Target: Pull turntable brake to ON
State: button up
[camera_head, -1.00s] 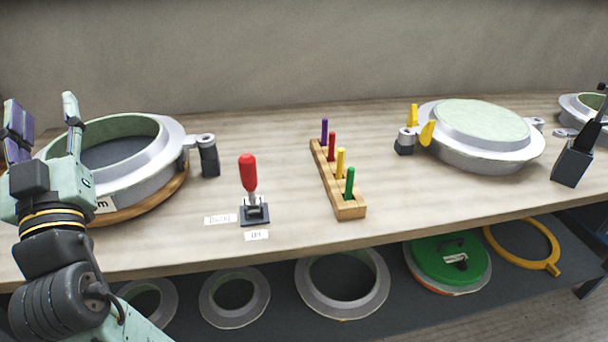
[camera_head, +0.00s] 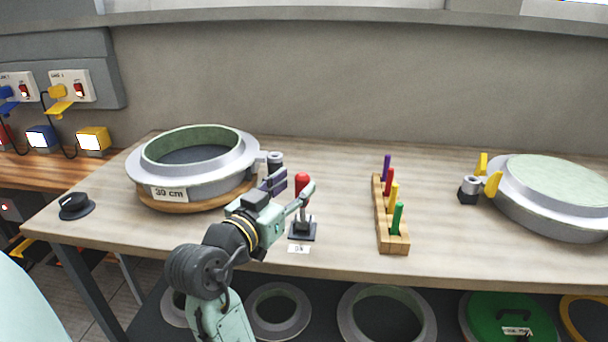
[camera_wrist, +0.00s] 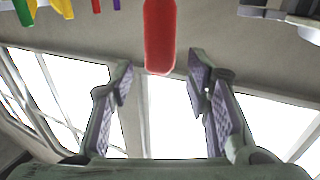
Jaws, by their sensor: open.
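The turntable brake is a lever with a red handle (camera_head: 302,182) on a small dark base (camera_head: 302,231) on the bench, right of the round mould on its wooden turntable (camera_head: 190,204). The lever looks roughly upright. A small white label (camera_head: 298,249) lies in front of the base; its text is too small to read surely. My gripper (camera_head: 292,186) is open and empty at the lever's left, fingertips close to the handle. In the wrist view the red handle (camera_wrist: 160,38) lies ahead, lined up between the open fingertips (camera_wrist: 160,72). Contact cannot be told.
A wooden rack (camera_head: 393,242) with coloured pegs stands right of the lever. A silver lidded mould (camera_head: 540,210) is farther right, and a black knobbed object (camera_head: 76,206) sits at the far left. Bench between lever and rack is clear. Rings lie on the shelf (camera_head: 455,300) below.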

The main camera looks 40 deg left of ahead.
aim_at(299, 182)
jog(key=shift+w+a+p, duration=0.15)
jog(key=shift+w, duration=0.9)
jog(key=shift+w+a+p, duration=0.1)
jog(key=shift+w+p, duration=0.05)
jog(key=shift+w, duration=0.85)
jog(key=shift+c, duration=0.4)
grip_shut()
